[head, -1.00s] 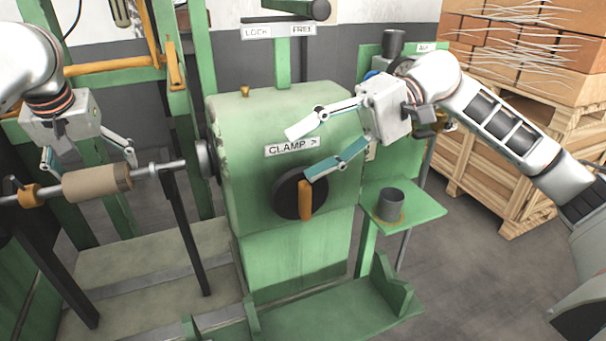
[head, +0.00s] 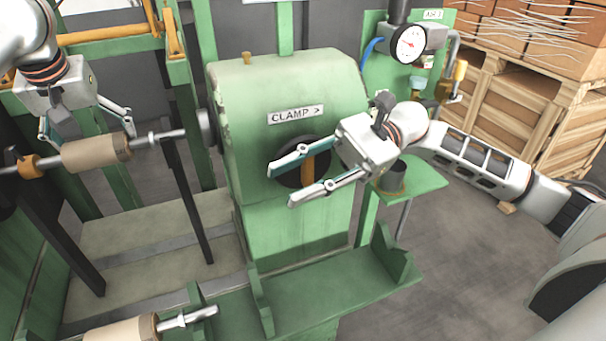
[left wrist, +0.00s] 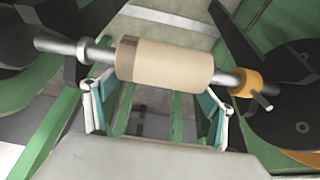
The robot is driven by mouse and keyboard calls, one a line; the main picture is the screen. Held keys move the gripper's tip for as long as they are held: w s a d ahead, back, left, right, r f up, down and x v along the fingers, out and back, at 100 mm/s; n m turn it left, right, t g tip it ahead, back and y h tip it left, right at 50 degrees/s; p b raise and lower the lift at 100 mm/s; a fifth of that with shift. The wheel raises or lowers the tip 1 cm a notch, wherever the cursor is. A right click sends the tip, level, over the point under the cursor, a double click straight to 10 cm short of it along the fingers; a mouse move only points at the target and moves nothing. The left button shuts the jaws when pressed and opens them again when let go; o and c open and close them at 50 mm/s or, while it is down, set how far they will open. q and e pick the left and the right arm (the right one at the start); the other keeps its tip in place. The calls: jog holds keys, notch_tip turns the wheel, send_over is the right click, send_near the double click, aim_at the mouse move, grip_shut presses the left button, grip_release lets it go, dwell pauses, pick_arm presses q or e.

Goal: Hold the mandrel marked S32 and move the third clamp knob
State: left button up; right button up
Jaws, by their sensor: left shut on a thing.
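The mandrel, a grey metal shaft (head: 158,138) with a tan sleeve (head: 97,152), lies across the stand at left. In the left wrist view its sleeve (left wrist: 165,62) has a dark band at one end; I cannot read a mark. My left gripper (head: 88,132) is shut on the mandrel, with its fingers towards the two ends of the sleeve. The orange clamp knob (head: 308,168) stands upright on a black disc under the "CLAMP" label. My right gripper (head: 281,188) is open, its fingers above and below the knob's front; contact is unclear.
The green clamp housing (head: 225,100) stands in the middle. A second tan-sleeved mandrel (head: 120,328) lies at the bottom left. A dark cup (head: 392,180) is on the side shelf (head: 430,177). A gauge (head: 409,44) and a crate stack (head: 510,105) are at right.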

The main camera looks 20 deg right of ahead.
jog(key=a+f+m+t, duration=0.5)
jog(key=f+m, duration=0.1)
jog(key=f, duration=0.2)
jog(key=a+f+m+t, duration=0.6)
jog(key=f, duration=0.3)
jog(key=m+t+h, duration=1.3)
jog(key=t+h, duration=0.3)
jog(key=h, duration=0.1)
send_near(311, 174)
jog(key=x, duration=0.9)
grip_shut()
